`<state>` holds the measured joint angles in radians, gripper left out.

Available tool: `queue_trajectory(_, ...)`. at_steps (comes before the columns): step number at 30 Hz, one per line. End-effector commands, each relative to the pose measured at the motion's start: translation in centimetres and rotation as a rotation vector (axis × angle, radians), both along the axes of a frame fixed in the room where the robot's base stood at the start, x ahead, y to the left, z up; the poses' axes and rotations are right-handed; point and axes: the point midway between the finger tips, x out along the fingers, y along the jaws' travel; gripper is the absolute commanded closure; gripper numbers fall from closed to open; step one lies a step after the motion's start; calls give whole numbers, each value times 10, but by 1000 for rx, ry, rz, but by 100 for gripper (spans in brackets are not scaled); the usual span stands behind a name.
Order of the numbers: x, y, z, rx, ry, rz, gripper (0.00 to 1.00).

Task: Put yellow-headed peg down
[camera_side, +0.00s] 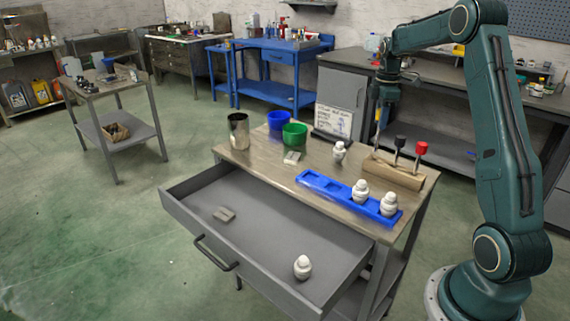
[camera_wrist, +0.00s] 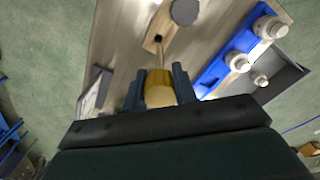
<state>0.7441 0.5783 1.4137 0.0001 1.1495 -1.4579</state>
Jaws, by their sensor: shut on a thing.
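My gripper (camera_side: 383,108) points down above the left end of the wooden block (camera_side: 393,173). It is shut on the head of the yellow-headed peg, whose thin shaft (camera_side: 378,138) hangs down toward the block. In the wrist view the yellow head (camera_wrist: 158,90) sits between my two fingers (camera_wrist: 158,92). The shaft runs to a dark hole near the end of the block (camera_wrist: 153,32). I cannot tell whether the tip is inside the hole. A black-headed peg (camera_side: 400,141) and a red-headed peg (camera_side: 421,149) stand upright in the block.
A blue tray (camera_side: 325,186) with two white bottle-like pieces lies in front of the block. Another white piece (camera_side: 339,151) stands left of the block. Green (camera_side: 295,135), blue (camera_side: 279,121) and metal (camera_side: 238,131) cups stand farther left. The drawer (camera_side: 262,235) is open.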

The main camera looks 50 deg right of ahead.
Motion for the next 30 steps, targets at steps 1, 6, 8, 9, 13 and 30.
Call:
queue_trajectory(1, 4, 5, 1, -1, -1, 13, 94)
queue_trajectory(6, 20, 32, 3, 0, 0, 79, 94)
queue_trajectory(8, 28, 46, 4, 0, 0, 112, 94)
queue_trajectory(9, 33, 56, 5, -1, -1, 136, 94)
queue_trajectory(13, 51, 94, 8, 0, 0, 226, 94)
queue_trajectory(30, 86, 274, 21, 0, -1, 637, 94)
